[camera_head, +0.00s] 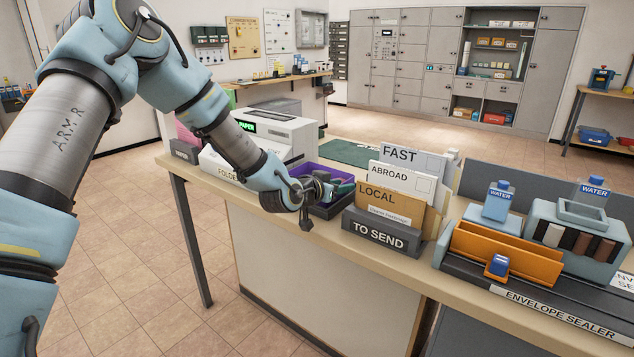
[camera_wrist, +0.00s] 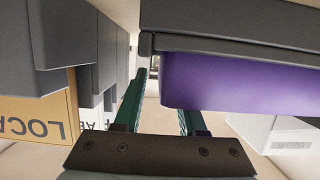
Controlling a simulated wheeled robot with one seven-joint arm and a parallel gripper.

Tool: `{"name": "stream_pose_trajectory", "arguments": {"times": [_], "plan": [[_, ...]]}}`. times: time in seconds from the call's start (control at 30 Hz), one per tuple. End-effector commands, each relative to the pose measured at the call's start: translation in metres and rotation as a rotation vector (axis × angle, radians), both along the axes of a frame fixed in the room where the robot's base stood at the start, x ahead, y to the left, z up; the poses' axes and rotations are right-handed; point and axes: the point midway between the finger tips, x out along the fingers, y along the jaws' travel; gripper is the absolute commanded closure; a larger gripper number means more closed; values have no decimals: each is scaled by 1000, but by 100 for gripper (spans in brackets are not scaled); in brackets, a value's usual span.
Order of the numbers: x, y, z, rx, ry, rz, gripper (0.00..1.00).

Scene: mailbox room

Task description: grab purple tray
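The purple tray (camera_head: 304,171) sits on the counter between the white paper machine and the TO SEND holder. It has a purple inside and a dark outer edge. In the wrist view its purple side (camera_wrist: 235,82) and dark rim fill the upper right. My gripper (camera_head: 338,188) is at the tray's near right side, by the gap to the holder. Its two green fingers (camera_wrist: 160,108) are spread apart in the wrist view. The tray hides the far part of the right finger. I cannot tell whether the fingers touch the tray.
The TO SEND holder (camera_head: 386,232) with FAST, ABROAD and LOCAL envelopes stands close to the right of my gripper. The white paper machine (camera_head: 281,131) and the FOLDER unit are to the left. An orange-fronted envelope sealer (camera_head: 506,252) is farther right. The counter's front edge is near.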

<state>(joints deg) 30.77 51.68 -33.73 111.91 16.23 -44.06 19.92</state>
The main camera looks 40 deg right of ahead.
Motion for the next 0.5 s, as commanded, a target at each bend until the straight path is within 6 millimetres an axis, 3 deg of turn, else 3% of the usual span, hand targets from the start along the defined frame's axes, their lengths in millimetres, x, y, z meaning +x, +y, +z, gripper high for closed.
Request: {"name": "stream_pose_trajectory", "arguments": {"times": [0.33, 0.5], "plan": [[3, -8, -3, 0, 0, 1, 60], [3, -8, -3, 0, 0, 1, 79]]}}
